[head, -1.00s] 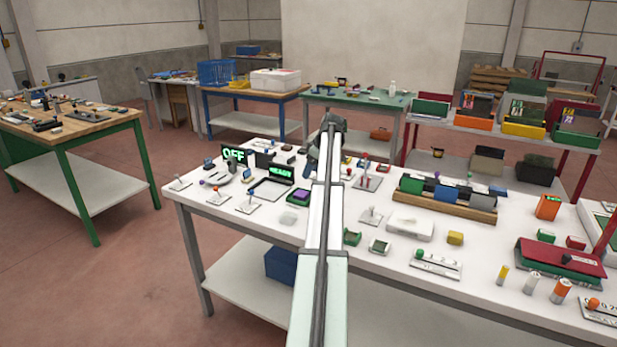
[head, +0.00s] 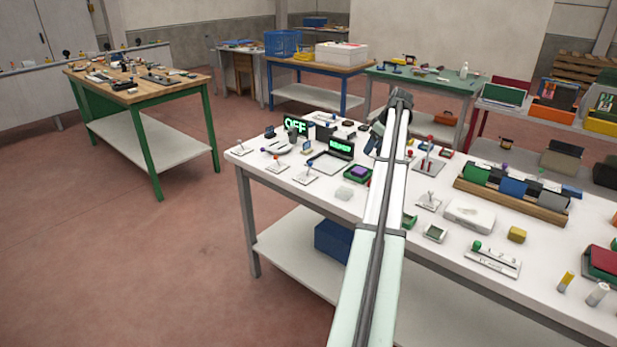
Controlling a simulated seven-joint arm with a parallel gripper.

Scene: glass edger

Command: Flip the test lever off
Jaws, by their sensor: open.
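Several small levers on white base plates stand on the white table (head: 325,198). At the left end are a pale-knobbed lever (head: 240,148), an orange-knobbed lever (head: 277,163) and a blue-knobbed lever (head: 307,173). Another lever plate (head: 429,201) is right of my arm, and a red-knobbed lever unit (head: 429,162) stands behind it. I cannot read labels to tell which is the test lever. A display (head: 297,125) reads OFF in green. My gripper (head: 373,146) is open over the table's middle, right of the green-lit screen, small and partly hidden by my arm.
A laptop-like device (head: 334,154) with a green-lit screen and a purple-topped box (head: 358,173) are left of my arm. A wooden-topped bench (head: 130,85) stands apart at left, with open floor between.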

